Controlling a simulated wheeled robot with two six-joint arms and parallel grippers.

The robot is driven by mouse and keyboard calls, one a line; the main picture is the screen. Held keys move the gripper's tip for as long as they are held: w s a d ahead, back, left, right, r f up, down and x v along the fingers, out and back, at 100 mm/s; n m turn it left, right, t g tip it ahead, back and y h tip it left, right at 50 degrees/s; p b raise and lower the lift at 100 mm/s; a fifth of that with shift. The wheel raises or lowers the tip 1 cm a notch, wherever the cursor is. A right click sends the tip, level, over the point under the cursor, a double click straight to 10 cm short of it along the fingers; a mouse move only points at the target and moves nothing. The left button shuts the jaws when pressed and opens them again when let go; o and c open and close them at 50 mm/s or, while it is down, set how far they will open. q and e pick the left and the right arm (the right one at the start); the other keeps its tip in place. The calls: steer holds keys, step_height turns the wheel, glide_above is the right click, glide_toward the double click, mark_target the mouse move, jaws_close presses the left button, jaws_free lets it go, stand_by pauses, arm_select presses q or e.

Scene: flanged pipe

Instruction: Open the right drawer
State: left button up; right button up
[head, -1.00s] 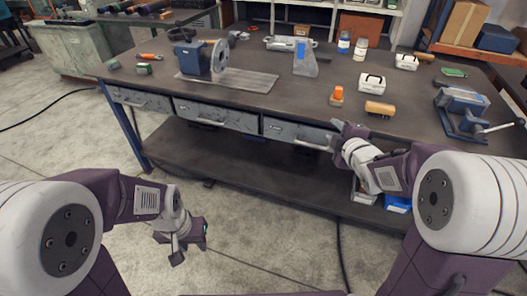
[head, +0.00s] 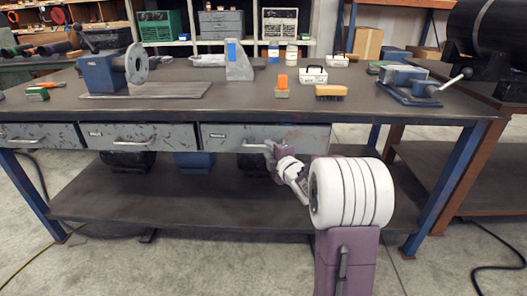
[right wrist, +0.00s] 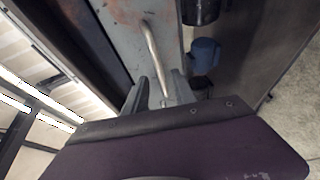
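The right drawer (head: 225,135) is a worn grey drawer under the workbench top, and its front looks about flush with its neighbours. Its bar handle (right wrist: 151,45) runs along the drawer front in the right wrist view. My right gripper (head: 270,149) is at the right part of this handle in the head view. In the right wrist view my right gripper (right wrist: 160,88) has its two fingers apart, with the handle's near end between them. I cannot tell whether a finger touches it. My left gripper is out of view.
The workbench (head: 240,105) carries a blue vise (head: 410,84), a brush (head: 330,92) and a flanged part (head: 136,64). A middle drawer (head: 105,134) lies left of the right one. Dark and blue bins stand on the lower shelf (head: 215,192).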

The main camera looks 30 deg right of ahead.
mark_target(265, 147)
steer(key=b+x, duration=0.1)
steer(key=x, duration=0.4)
jaws_close()
stand_by(1.4)
